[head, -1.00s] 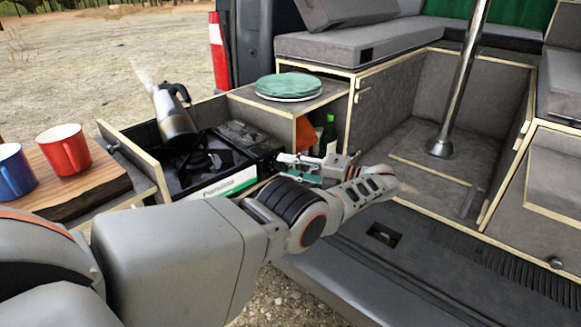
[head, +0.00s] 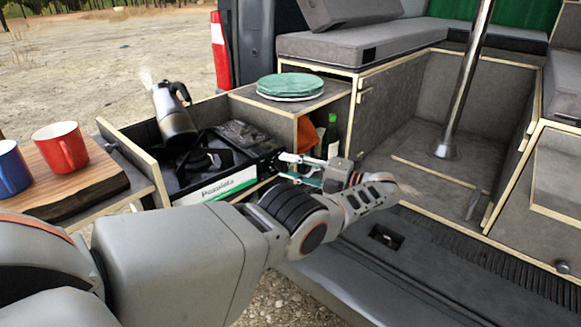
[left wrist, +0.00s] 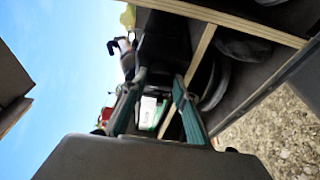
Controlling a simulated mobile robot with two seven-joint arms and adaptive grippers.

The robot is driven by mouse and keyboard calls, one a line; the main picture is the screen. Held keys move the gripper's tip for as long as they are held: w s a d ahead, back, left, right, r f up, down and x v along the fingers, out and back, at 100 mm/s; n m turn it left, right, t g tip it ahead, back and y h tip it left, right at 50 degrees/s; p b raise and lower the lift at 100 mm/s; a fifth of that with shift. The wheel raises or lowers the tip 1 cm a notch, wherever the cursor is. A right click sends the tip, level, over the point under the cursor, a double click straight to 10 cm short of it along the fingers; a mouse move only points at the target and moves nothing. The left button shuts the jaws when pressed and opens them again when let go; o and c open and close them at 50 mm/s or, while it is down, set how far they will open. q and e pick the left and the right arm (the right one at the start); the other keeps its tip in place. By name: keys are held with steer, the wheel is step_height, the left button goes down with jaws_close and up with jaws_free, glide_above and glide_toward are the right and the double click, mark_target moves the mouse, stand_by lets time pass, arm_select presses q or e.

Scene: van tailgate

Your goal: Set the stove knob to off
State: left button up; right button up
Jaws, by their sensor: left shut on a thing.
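The camp stove (head: 226,186) is a black box with a white and green front strip, standing in the pulled-out drawer. A grey moka pot (head: 173,115) is over its left part, looking tilted. My left gripper (head: 281,165) is at the stove's right end, its fingers shut on a small part there, which I take to be the stove knob. In the left wrist view the two teal fingers (left wrist: 160,80) reach toward the stove's white and green strip (left wrist: 149,112). My right gripper is not in view.
Red mug (head: 60,147) and blue mug (head: 12,168) are on a wooden board (head: 95,182) at left. Green plates (head: 290,85) lie on the cabinet top behind the stove. A green bottle (head: 331,133) stands in the cubby close behind my gripper. A metal post (head: 465,85) rises at right.

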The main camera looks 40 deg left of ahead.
arm_select(q)
steer(key=o, duration=1)
steer(key=shift+a, duration=0.1)
steer(key=shift+o, duration=0.3)
